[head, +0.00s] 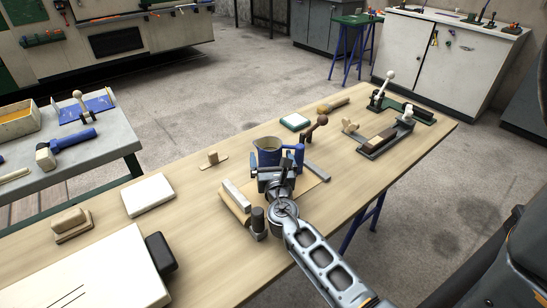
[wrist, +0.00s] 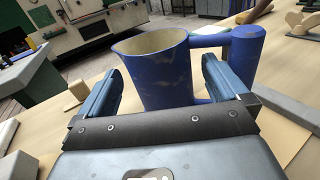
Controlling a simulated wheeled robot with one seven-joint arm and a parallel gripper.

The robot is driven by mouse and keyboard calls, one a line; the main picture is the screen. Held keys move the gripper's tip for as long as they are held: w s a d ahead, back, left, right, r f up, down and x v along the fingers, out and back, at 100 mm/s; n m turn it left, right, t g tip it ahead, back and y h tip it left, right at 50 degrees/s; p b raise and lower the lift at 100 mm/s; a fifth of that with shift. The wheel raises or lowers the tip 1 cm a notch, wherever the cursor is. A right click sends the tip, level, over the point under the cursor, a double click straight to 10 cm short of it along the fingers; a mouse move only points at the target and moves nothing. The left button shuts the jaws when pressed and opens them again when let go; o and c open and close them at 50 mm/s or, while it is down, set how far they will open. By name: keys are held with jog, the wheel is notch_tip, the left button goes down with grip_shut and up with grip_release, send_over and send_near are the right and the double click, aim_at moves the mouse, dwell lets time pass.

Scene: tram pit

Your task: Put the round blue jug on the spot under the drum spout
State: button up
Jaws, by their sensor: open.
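The round blue jug (head: 267,148) stands upright on the wooden workbench, just beyond my gripper. In the wrist view the jug (wrist: 158,75) is scuffed blue with a pale inside, and its thick handle points right. My gripper (head: 272,176) is open, with one finger on the left of the jug and the other on the right, near the handle. In the wrist view my gripper (wrist: 163,90) has the jug's body between or just past its fingertips; I cannot tell whether they touch it. I cannot make out a drum, its spout or the spot under it.
The workbench (head: 190,235) holds a pale block (head: 148,195), a teal-edged block (head: 295,121), a brown-knobbed lever (head: 316,127) and clamp fixtures (head: 388,139). Blocks and a dark cylinder (head: 258,219) stand close left of my gripper. A grey side table (head: 110,140) is at left.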

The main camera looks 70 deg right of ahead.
jog(key=x, duration=0.3)
jog(key=shift+d, duration=0.15)
jog(key=c, duration=1.2)
jog(key=shift+r, duration=0.15)
jog(key=shift+c, duration=0.5)
